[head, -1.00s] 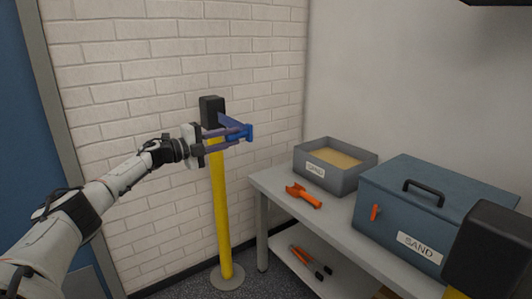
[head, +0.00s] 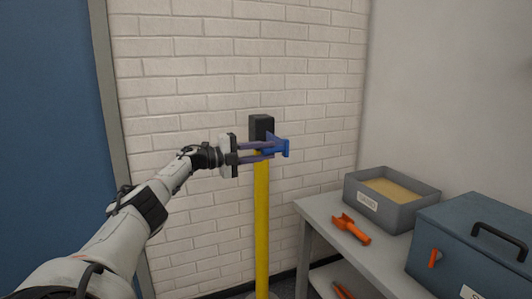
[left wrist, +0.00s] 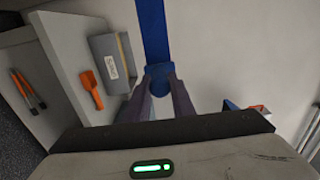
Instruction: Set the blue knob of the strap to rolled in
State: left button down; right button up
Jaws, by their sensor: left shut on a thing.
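The blue knob (head: 284,147) is beside the black housing (head: 262,128) on top of a yellow post (head: 262,220), in front of the white brick wall. My left gripper (head: 272,149) reaches in from the left and is shut on the knob, with its two purplish fingers around it. In the left wrist view the knob (left wrist: 159,71) is between the fingertips, and a flat blue strip (left wrist: 153,30) runs up from it. The fingers hide part of the knob. My right gripper is not in view.
A grey table (head: 318,212) at the right holds an open grey box of sand-coloured material (head: 388,212), an orange tool (head: 352,229) and a blue lidded box (head: 470,232). A blue panel (head: 45,120) is at the left. The wall beside the post is bare.

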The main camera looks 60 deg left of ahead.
pick_arm(q)
jog(key=c, duration=1.5)
grip_release()
jog(key=shift+w+d, duration=0.1)
jog(key=shift+d, duration=0.05)
jog(key=shift+c, duration=0.2)
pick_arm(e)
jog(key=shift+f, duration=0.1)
pick_arm(q)
jog(key=shift+s+a+f, duration=0.1)
jog(key=shift+s+a, duration=0.2)
jog(key=shift+s, duration=0.55)
jog(key=shift+s+a, duration=0.15)
jog(key=shift+s, duration=0.75)
jog(key=shift+s+a, duration=0.15)
jog(key=shift+s, duration=0.7)
jog(key=shift+s+a, duration=0.2)
jog(key=shift+s, duration=0.65)
jog(key=shift+s+a+p, duration=0.15)
jog(key=shift+s+p, duration=0.6)
jog(key=shift+s, duration=0.05)
jog(key=shift+s+a+p, duration=0.1)
jog(key=shift+s+p, duration=0.6)
jog(key=shift+s, duration=0.1)
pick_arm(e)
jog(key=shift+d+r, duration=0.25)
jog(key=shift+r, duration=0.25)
